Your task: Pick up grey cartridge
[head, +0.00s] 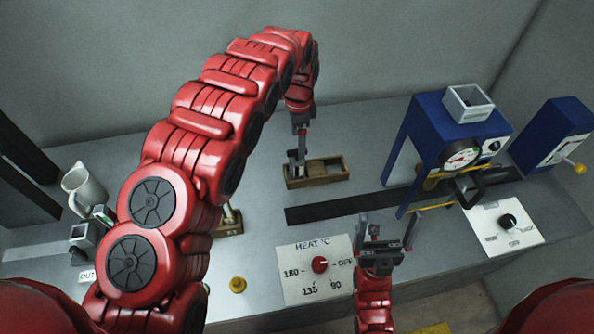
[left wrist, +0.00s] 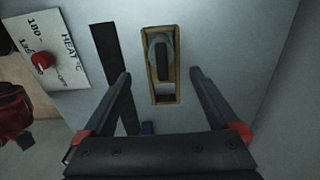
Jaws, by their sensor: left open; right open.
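The grey cartridge (left wrist: 160,52) sits in one compartment of a small wooden tray (left wrist: 153,92), with a dark slot along its middle; the tray's other compartment looks empty. My left gripper (left wrist: 160,73) is open, its fingers spread on either side of the tray and apart from it in the left wrist view. In the head view the left gripper (head: 300,140) hangs over the left end of the tray (head: 320,182), and largely hides the cartridge there. My right gripper (head: 389,222) is open and empty near the front of the bench, right of the heat dial.
A heat panel with a red knob (head: 319,264) lies at the front. A blue press with a gauge (head: 460,155) stands at the right. A white jug (head: 82,190) stands at the left. A dark strip (head: 340,208) runs in front of the tray.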

